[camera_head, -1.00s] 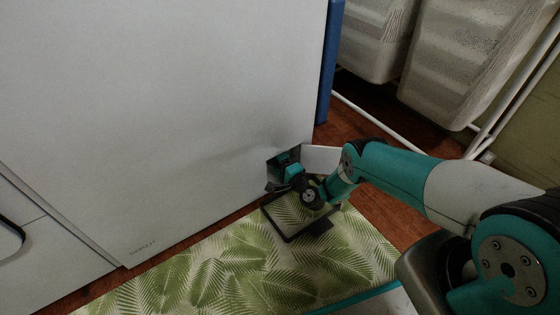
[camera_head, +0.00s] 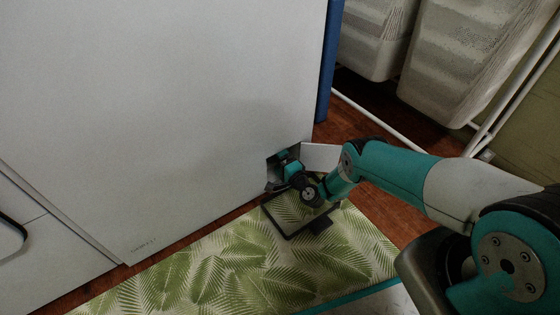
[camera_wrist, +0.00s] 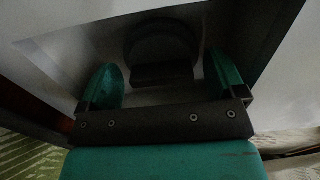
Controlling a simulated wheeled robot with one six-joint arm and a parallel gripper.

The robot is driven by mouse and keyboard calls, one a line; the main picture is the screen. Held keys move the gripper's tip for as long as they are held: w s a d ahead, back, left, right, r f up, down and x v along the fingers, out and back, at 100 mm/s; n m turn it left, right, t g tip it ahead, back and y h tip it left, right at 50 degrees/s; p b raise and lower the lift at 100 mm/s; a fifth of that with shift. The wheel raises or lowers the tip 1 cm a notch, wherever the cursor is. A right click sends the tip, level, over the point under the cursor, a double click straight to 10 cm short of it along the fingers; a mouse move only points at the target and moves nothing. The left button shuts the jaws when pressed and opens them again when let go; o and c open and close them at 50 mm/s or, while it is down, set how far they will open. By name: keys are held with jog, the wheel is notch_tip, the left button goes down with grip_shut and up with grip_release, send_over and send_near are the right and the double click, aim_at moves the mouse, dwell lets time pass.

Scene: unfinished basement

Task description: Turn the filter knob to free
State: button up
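The filter knob (camera_wrist: 162,48) is a dark round shape with a raised bar across it, set in a shadowed recess. It shows in the wrist view; its turn position is too dark to tell. The recess (camera_head: 271,174) opens at the lower right of a large white appliance (camera_head: 160,110), with a white flap (camera_head: 321,157) standing open beside it. My gripper (camera_wrist: 165,63) is open, with one teal finger on each side of the knob and a visible gap to it. In the head view my gripper (camera_head: 284,166) reaches into the recess and hides the knob.
A leaf-patterned mat (camera_head: 240,265) lies in front of the appliance. A dark-rimmed tray-like frame (camera_head: 291,236) is below my wrist. Pale containers (camera_head: 465,65) and white rails (camera_head: 375,123) stand at the right, over a reddish wooden floor (camera_head: 350,120).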

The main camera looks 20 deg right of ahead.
jog(key=p+v, duration=1)
jog(key=v, duration=0.7)
jog(key=shift+s, duration=0.2)
jog(key=shift+s, duration=0.1)
